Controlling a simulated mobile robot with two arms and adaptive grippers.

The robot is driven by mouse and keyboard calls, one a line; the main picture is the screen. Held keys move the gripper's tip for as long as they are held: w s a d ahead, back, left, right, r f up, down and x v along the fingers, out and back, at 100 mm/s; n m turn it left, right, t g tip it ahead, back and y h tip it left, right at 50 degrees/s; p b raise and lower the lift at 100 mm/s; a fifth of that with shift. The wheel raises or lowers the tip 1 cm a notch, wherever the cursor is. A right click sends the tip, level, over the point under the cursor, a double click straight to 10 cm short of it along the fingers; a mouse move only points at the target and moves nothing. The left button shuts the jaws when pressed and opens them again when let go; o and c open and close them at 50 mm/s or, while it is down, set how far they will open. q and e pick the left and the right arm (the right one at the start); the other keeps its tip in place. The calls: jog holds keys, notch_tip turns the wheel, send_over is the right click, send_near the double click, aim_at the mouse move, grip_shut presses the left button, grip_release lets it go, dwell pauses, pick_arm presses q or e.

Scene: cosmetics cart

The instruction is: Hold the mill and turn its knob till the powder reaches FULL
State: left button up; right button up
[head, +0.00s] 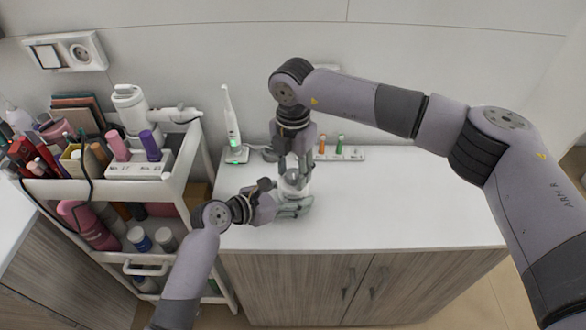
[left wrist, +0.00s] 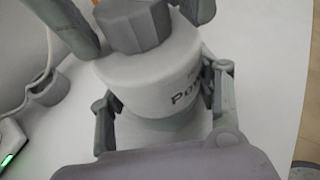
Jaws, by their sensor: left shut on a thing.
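The mill (head: 294,186) stands on the white counter, a white body partly covered by my grippers. In the left wrist view its white body (left wrist: 160,75) carries dark lettering that begins "Po", and a grey faceted knob (left wrist: 133,26) sits on top. My left gripper (head: 292,200) is shut on the mill body, with a finger on each side. My right gripper (head: 293,166) points down over the mill from above. In the left wrist view its fingers stand either side of the knob with gaps, so it looks open. The powder level and any FULL mark are not visible.
A white electric toothbrush (head: 232,123) stands on a charger with a green light, left of the mill. A small rack (head: 352,154) with little bottles lies behind. A crowded cosmetics cart (head: 85,190) is at the left. The counter's right side (head: 430,205) is clear.

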jog(key=c, duration=0.8)
jog(key=shift+c, duration=0.2)
